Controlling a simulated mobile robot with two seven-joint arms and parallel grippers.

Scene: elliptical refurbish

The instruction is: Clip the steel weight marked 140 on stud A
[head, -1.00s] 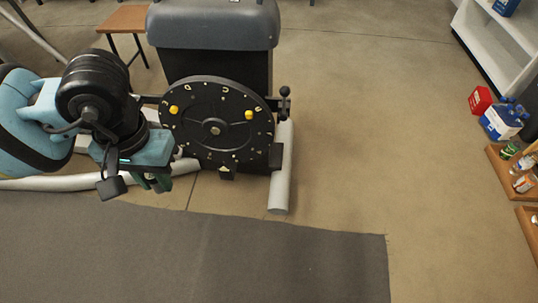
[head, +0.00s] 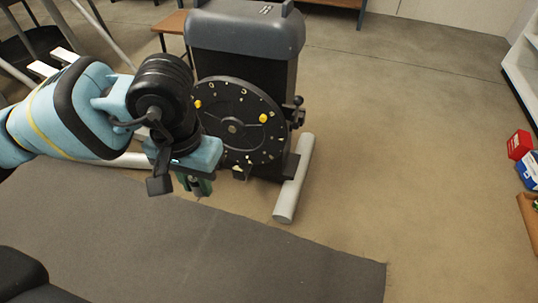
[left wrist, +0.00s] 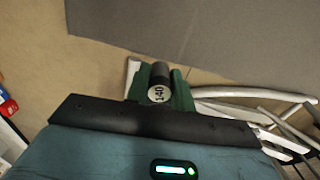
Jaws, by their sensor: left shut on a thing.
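The steel weight marked 140 (left wrist: 159,94) is a short cylinder with a dark body and a pale end face bearing the number. My left gripper (left wrist: 160,88) is shut on it, with a green finger on each side. In the head view the left gripper (head: 199,186) points down, in front of and below the lower left of the black disc (head: 232,150). The weight is mostly hidden there. The disc carries a yellow stud (head: 263,118) at right and another yellow stud (head: 197,104) at left, partly beside my wrist. I cannot read which is A. My right gripper is not in view.
The disc is on a machine with a grey top (head: 245,30) and a pale floor tube (head: 294,185) at its right. A grey mat (head: 270,260) lies in front. A wooden stool (head: 171,22) stands behind left.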

